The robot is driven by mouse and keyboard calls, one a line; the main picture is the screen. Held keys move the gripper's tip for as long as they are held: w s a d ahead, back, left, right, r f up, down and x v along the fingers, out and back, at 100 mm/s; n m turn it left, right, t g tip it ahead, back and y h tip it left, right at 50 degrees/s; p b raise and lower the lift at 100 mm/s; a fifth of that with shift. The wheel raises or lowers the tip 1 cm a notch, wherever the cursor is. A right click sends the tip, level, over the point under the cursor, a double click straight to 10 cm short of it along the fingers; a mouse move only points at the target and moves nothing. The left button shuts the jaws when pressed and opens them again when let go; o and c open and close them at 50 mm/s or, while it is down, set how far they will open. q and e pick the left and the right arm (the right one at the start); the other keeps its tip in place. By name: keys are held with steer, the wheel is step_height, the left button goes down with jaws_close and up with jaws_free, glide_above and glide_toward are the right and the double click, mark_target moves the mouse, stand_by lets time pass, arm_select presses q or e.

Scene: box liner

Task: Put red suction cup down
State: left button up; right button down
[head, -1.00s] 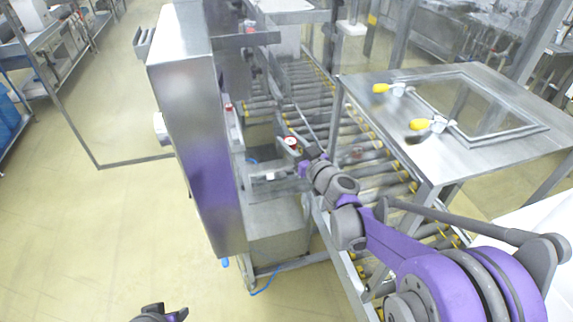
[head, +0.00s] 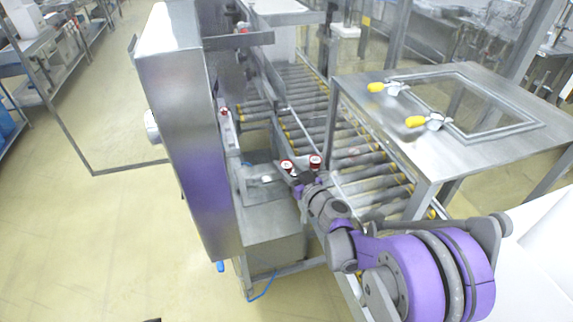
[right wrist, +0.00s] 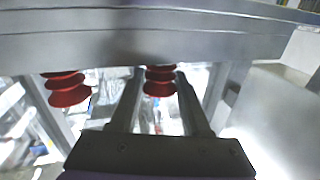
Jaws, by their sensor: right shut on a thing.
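Two red suction cups show in the head view, a left one (head: 287,165) and a right one (head: 315,161), near the conveyor. My right gripper (head: 301,178) is right at them, its fingers small and partly hidden. In the right wrist view, one red suction cup (right wrist: 160,80) sits between the fingers of my right gripper (right wrist: 160,76), which is shut on it. The other red cup (right wrist: 67,88) hangs beside it on the left, below a grey metal bar (right wrist: 140,45). Only a dark sliver of my left gripper (head: 152,320) shows at the bottom edge.
A roller conveyor (head: 300,92) runs behind my right arm. A tall steel cabinet (head: 185,130) stands to the left, and a steel table with a framed window and yellow-handled clamps (head: 440,125) to the right. Open floor (head: 80,240) lies at left.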

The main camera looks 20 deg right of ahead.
steer(key=shift+f, duration=0.2)
steer(key=shift+c, duration=1.8)
jaws_free()
